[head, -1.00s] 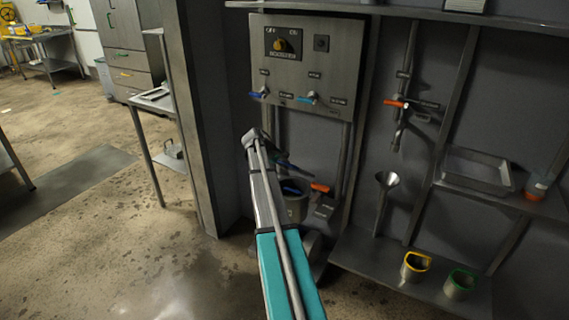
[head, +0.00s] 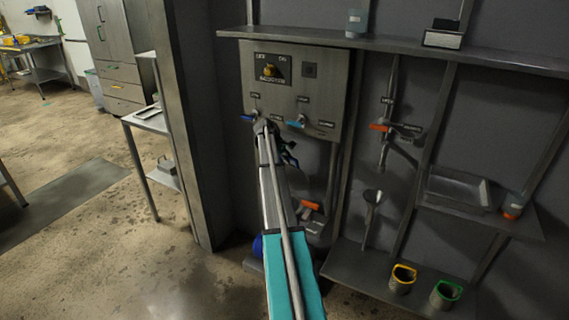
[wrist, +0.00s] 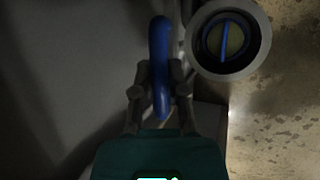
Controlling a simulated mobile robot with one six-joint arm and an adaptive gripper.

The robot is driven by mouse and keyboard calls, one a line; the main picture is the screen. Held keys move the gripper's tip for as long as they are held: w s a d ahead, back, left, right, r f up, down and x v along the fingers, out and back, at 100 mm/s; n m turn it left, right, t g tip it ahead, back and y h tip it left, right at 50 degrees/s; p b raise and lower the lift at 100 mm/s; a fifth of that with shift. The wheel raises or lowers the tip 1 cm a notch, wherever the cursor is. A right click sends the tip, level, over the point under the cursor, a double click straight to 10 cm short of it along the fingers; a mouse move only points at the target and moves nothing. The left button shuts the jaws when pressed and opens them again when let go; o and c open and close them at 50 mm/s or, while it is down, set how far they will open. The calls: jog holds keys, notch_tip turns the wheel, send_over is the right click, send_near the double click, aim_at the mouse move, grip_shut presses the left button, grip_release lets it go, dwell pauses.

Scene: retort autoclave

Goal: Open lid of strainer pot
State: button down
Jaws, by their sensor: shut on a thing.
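In the wrist view my gripper (wrist: 160,90) is shut on a curved blue handle (wrist: 158,45), which stands up between the two fingers. Up and right of the fingers is a round grey pot-like vessel (wrist: 262,45), with a thin blue bar across its dark inside. I cannot tell whether the held handle belongs to the lid. In the head view my gripper (head: 288,157) is small and dark beyond my arm, below the wall panel. My arm hides most of the pot area there. A blue part (head: 257,246) shows left of the arm, low down.
A wall panel (head: 328,95) with a yellow knob and blue-handled valves is above the gripper. An orange handle (head: 310,205) is right of my arm. A lower shelf holds a yellow-rimmed cup (head: 402,280) and a green-rimmed cup (head: 446,294).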

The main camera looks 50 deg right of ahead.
jog(key=shift+w+d+r, duration=0.15)
jog(key=shift+d, duration=0.55)
jog(key=shift+w+d+r, duration=0.1)
jog(key=shift+d+r, duration=0.05)
jog(key=shift+d, duration=0.55)
jog(key=shift+w+d+r, duration=0.15)
jog(key=shift+d, duration=0.55)
jog(key=c, duration=0.6)
grip_release()
jog(key=shift+c, duration=0.2)
